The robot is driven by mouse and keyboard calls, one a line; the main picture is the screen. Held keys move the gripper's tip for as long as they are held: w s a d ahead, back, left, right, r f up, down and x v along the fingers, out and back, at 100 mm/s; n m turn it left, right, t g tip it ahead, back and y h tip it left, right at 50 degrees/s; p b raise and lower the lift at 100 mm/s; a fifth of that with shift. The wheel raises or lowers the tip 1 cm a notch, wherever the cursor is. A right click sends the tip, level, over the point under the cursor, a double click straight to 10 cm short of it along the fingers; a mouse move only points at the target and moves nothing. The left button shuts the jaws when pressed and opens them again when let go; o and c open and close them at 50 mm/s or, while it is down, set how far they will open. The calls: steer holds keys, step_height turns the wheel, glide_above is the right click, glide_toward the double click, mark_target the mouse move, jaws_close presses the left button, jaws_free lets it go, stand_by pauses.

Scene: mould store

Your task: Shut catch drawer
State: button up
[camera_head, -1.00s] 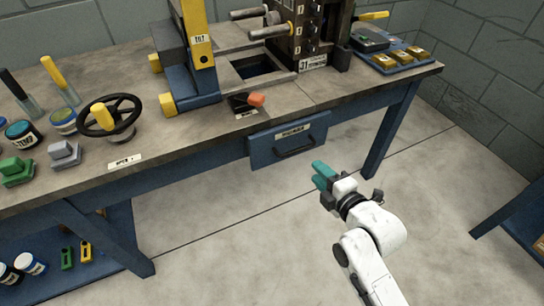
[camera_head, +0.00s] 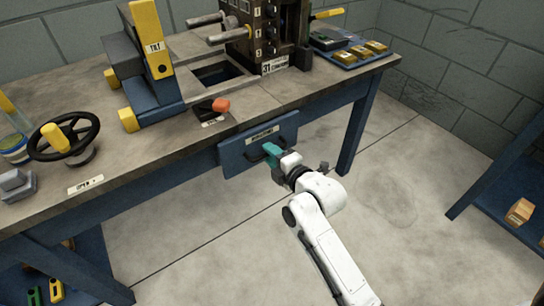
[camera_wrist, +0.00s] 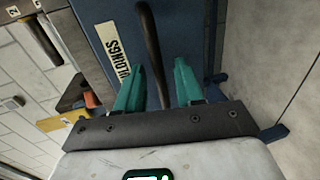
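The catch drawer (camera_head: 233,157) is the blue drawer under the bench's front edge, with a pale label and a dark bar handle. How far it stands out is hard to tell from here. My gripper (camera_head: 268,149) is at the drawer front, over the handle. In the wrist view, the drawer front (camera_wrist: 184,32) fills the upper middle and the handle (camera_wrist: 150,45) runs between the two teal fingers of my gripper (camera_wrist: 158,82). The fingers are open, with a gap on each side of the handle. Contact with the drawer front cannot be told.
The bench (camera_head: 150,155) carries a blue and yellow tilt frame (camera_head: 148,70), a black handwheel (camera_head: 65,138), an orange-knobbed lever (camera_head: 220,105) and a dark mould block (camera_head: 265,35). A blue bench leg (camera_head: 355,135) stands right of the drawer. The floor in front is clear.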

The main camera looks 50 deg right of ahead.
steer(key=shift+c, duration=0.5)
jaws_close()
steer(key=shift+w, duration=0.1)
